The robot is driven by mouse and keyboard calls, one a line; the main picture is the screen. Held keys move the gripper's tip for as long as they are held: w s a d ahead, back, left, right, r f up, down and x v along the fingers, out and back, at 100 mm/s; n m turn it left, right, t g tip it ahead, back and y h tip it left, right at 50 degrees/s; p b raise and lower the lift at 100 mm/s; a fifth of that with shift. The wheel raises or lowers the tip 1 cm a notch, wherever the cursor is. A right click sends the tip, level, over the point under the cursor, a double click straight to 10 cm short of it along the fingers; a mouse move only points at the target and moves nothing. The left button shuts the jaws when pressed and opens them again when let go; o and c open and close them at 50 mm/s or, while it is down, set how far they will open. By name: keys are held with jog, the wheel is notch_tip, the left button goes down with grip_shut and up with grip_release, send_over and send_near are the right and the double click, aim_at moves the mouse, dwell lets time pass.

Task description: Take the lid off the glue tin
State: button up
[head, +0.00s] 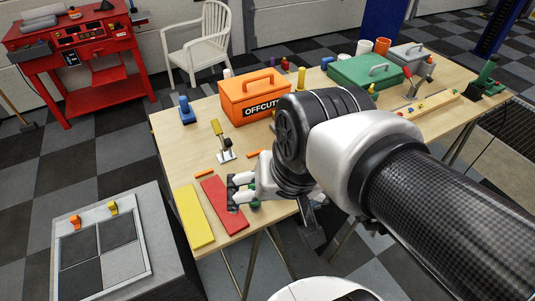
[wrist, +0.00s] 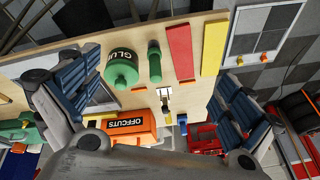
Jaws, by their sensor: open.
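The glue tin (wrist: 121,57) is green with a dark GLUE label and stands on the wooden table in the wrist view. Its darker green lid (wrist: 121,74) faces the camera and appears to be on the tin. My gripper (wrist: 158,90) is open and empty, its fingers wide apart at the left and right of that view. The tin lies between them, nearer the left finger, apparently not touched. In the head view my gripper (head: 236,192) is over the table's near edge and hides most of what is behind it; only bits of green show there.
A slim green bottle-like object (wrist: 154,62) stands right beside the tin. A red strip (head: 224,205) and a yellow strip (head: 194,216) lie left of my gripper. A toggle clamp (head: 222,142) and the orange OFFCUTS box (head: 245,99) stand farther back.

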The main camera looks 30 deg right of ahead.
jog(key=w+d+r+m+g+y+p, duration=0.1)
jog(key=w+d+r+m+p, duration=0.3)
jog(key=w+d+m+p, duration=0.45)
jog(key=w+d+f+m+y+p, duration=0.1)
jog(key=w+d+f+m, duration=0.15)
jog(key=m, duration=0.55)
jog(key=w+d+f+m+p, duration=0.15)
jog(key=d+m, duration=0.25)
jog(key=m, duration=0.5)
jog(key=shift+n, duration=0.25)
jog(key=b+x, duration=0.1)
jog(key=x, duration=0.2)
jog(key=b+x, duration=0.2)
jog(key=x, duration=0.2)
jog(key=a+b+x, duration=0.1)
jog(key=x, duration=0.2)
jog(key=shift+f+b, duration=0.1)
jog(key=shift+b, duration=0.2)
jog(key=shift+b+x, duration=1.6)
jog(key=shift+x, duration=1.35)
jog(key=shift+d, duration=0.2)
jog(key=shift+t, duration=0.3)
jog(key=c, duration=0.9)
